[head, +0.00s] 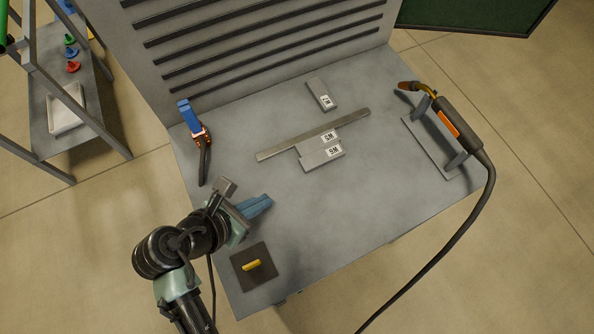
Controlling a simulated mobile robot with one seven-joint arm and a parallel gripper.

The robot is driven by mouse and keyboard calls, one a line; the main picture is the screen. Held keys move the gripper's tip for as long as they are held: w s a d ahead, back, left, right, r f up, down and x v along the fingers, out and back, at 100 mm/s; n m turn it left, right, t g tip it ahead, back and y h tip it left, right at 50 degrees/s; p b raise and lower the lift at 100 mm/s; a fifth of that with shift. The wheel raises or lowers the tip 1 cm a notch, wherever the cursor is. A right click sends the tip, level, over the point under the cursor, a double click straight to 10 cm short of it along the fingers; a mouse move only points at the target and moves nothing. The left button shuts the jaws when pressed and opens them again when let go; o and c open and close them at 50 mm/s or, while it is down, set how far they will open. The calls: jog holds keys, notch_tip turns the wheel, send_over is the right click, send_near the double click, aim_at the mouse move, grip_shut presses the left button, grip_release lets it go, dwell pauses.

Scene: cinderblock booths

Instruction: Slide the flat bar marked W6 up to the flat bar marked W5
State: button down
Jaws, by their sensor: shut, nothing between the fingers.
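The flat grey bar marked W6 (316,160) lies on the grey bench top, on the near side of the flat bar marked W5 (310,145). The two lie side by side, roughly parallel, with W6 set slightly to the right. They look touching or nearly so; I cannot tell if a thin gap is left. W5 lies along the near side of a long thin grey strip (280,150). My gripper (268,203) has blue fingers, shut and empty, over the left front of the bench, apart from both bars and to their lower left.
Another marked grey bar (318,88) lies farther back. A torch on a stand (455,125) with a trailing cable is at the right. A dark plate with a yellow piece (251,265) lies front left. The front middle is clear.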

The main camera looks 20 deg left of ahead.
aim_at(307, 169)
jog(key=x, duration=1)
jog(key=shift+b, duration=0.3)
jog(key=shift+w+d+r+p, duration=0.1)
jog(key=shift+w+d+p, duration=0.05)
jog(key=shift+w, duration=0.4)
jog(key=shift+w+d+r+p, duration=0.15)
jog(key=shift+w+d, duration=0.05)
jog(key=shift+w, duration=0.4)
jog(key=shift+w+d, duration=0.25)
jog(key=shift+w, duration=0.4)
jog(key=shift+w+d+r+p, duration=0.15)
jog(key=shift+w+d+p, duration=0.15)
jog(key=shift+w+p, duration=0.35)
jog(key=shift+w+d, duration=0.15)
jog(key=shift+w, duration=0.1)
